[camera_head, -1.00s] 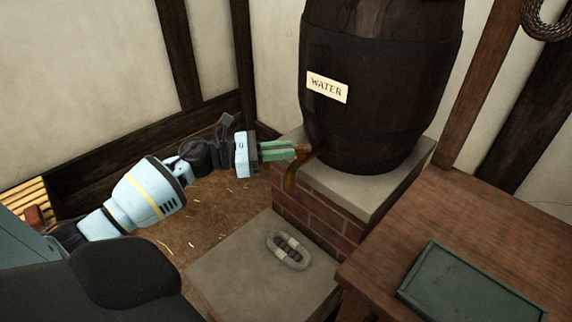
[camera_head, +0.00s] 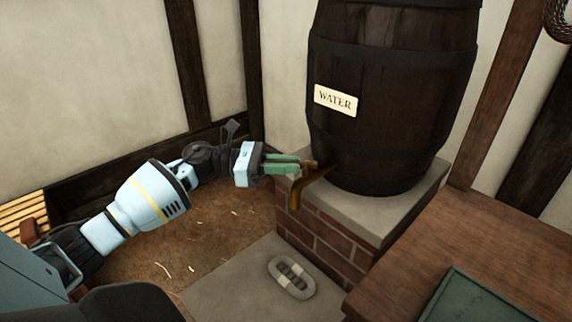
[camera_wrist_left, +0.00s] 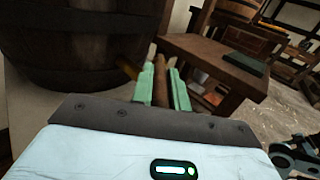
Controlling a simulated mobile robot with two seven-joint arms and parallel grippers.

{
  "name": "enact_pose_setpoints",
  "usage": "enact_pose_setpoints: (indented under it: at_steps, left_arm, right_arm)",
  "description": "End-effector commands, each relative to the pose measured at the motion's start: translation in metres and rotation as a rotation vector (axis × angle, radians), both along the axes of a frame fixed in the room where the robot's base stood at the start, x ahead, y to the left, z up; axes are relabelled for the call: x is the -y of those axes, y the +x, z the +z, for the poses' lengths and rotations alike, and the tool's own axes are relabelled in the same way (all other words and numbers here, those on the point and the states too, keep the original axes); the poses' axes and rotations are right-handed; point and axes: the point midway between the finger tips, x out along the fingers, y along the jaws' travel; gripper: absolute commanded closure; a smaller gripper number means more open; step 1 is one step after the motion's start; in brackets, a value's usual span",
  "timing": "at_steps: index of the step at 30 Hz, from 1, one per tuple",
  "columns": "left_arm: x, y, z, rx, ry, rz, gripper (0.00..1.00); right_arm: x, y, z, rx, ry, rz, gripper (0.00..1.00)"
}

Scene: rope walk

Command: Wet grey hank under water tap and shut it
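The grey hank (camera_head: 291,278) lies as an oval coil with pale bands on a stone slab, below and in front of the tap. The brass water tap (camera_head: 312,187) sticks out low from the barrel, its spout pointing down; I see no water running. My left gripper (camera_head: 300,166) has its green fingers at the tap's brown handle (camera_head: 311,163). In the left wrist view the fingers (camera_wrist_left: 161,80) stand apart with something brown between them; whether they grip the handle is unclear. The tap (camera_wrist_left: 127,67) shows left of them.
The dark barrel (camera_head: 390,110) labelled WATER stands on a brick base with a stone top (camera_head: 375,212). A wooden table (camera_head: 460,240) with a green tray (camera_head: 470,300) is at the right. The slab (camera_head: 235,285) has bare room around the hank.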

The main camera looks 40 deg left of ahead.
Motion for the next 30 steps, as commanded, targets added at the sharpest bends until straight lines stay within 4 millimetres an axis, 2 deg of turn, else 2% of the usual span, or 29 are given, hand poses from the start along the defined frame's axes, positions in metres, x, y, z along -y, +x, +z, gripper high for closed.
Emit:
enact_pose_setpoints:
  at_steps: [1,5,16,30]
  left_arm:
    - [0.0,0.0,0.002,0.002,0.001,-0.002,0.79]
    - [0.0,0.0,0.001,0.002,0.001,-0.001,0.63]
    - [-0.006,-0.004,0.0,-0.001,0.001,0.001,0.63]
    - [-0.055,-0.045,0.001,0.0,0.001,0.001,0.63]
  right_arm:
    - [0.0,0.0,0.0,0.001,0.0,0.001,0.64]
    - [0.0,0.002,-0.001,0.002,0.0,0.001,0.64]
    - [0.0,0.004,-0.001,0.007,0.0,0.001,0.64]
    - [0.0,-0.001,0.003,0.001,0.001,0.001,0.64]
